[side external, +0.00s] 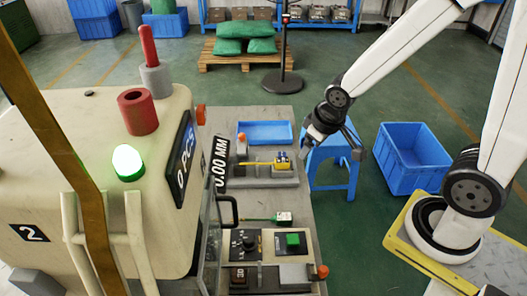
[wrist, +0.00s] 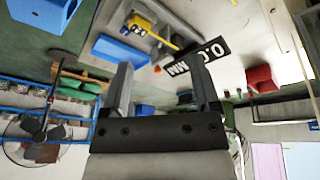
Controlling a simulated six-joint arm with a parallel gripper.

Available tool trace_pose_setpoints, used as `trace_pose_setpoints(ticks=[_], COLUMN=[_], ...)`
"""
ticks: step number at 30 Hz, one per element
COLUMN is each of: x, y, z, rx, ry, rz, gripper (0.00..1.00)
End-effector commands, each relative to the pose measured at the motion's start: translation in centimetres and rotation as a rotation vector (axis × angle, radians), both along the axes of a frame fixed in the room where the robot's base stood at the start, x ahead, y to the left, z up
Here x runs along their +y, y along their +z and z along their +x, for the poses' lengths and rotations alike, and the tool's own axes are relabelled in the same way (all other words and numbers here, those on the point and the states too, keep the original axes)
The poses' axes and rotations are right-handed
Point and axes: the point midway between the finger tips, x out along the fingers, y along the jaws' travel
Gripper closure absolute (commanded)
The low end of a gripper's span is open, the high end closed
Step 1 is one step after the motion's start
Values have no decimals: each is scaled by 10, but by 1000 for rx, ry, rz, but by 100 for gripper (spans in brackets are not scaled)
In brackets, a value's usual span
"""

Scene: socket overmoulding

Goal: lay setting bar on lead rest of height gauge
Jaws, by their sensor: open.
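The height gauge is a grey block (side external: 262,176) on the bench, with a black "0.00 MM" display (side external: 220,163) at its left end; the display also shows in the wrist view (wrist: 208,56). A thin yellow bar (side external: 259,163) lies along the top of the block, its right end at a yellow-and-blue piece (side external: 282,160). The bar also shows in the wrist view (wrist: 161,36). I cannot tell exactly what supports it. My gripper (side external: 311,139) is right of the gauge, above the bench edge and apart from the bar. In the wrist view its fingers (wrist: 162,80) are spread and empty.
A blue tray (side external: 265,124) lies behind the gauge. A blue stool (side external: 343,151) and blue crate (side external: 386,154) stand to the right. A machine with a lit green lamp (side external: 127,160) fills the left.

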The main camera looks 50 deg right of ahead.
Motion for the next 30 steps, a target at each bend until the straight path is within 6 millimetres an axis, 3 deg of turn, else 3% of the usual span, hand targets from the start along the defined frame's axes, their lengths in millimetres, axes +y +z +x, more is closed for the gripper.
trace_pose_setpoints(ticks=[3,9,30], x=[12,22,22], y=[-1,-1,-2], z=[-17,-31,-32], rx=[41,78,81], ry=[-19,-37,-40], rz=[40,81,84], gripper=[21,21,21])
